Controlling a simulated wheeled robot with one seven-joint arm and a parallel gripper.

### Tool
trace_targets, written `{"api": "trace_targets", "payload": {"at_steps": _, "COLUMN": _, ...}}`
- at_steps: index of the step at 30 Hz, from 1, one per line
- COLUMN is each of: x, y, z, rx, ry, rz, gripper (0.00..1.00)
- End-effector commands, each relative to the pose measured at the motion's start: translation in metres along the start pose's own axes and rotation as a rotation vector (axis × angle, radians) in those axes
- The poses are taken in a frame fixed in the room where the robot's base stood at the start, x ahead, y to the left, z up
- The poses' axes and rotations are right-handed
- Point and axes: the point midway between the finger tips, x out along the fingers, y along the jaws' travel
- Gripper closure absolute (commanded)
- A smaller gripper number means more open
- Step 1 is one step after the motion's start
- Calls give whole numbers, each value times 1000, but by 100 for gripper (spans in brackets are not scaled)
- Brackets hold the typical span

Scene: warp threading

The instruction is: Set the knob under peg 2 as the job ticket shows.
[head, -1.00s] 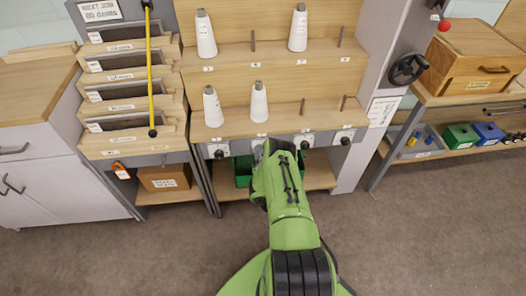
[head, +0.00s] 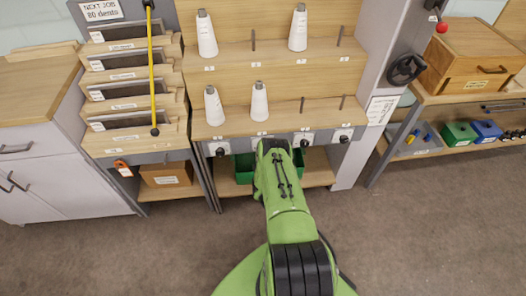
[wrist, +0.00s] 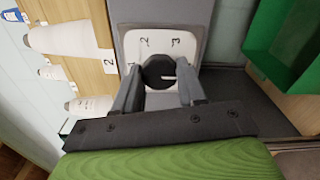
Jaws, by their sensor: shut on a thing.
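In the wrist view, a round black knob (wrist: 154,69) with a white pointer mark sits on a white dial plate (wrist: 190,32). The pointer mark points to the right in this picture, away from the 2. My gripper (wrist: 159,82) is shut on the knob, one finger on each side. A label reading 2 (wrist: 110,62) is on the wooden ledge beside it. In the head view my arm hides this knob and my fingers.
Other knobs (head: 220,150) line the grey rail in the head view. White thread cones (head: 259,102) stand on pegs above. A green bin (wrist: 283,40) is close at the right in the wrist view. A paper (head: 381,109) on the right post has unreadable writing. The floor is clear.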

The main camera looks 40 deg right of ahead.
Motion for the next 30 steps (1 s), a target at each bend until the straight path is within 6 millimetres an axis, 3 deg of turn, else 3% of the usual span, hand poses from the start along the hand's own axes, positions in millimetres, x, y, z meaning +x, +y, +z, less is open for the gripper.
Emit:
{"api": "trace_targets", "payload": {"at_steps": 14, "x": -1, "y": -1, "z": 0, "rx": 12, "ry": 0, "rz": -3, "gripper": 90}}
{"api": "trace_targets", "payload": {"at_steps": 15, "x": -1, "y": -1, "z": 0, "rx": 11, "ry": 0, "rz": -3, "gripper": 55}}
{"api": "trace_targets", "payload": {"at_steps": 19, "x": 0, "y": -1, "z": 0, "rx": 11, "ry": 0, "rz": -2, "gripper": 35}}
{"api": "trace_targets", "payload": {"at_steps": 30, "x": 3, "y": -1, "z": 0, "rx": 10, "ry": 1, "rz": 0, "gripper": 34}}
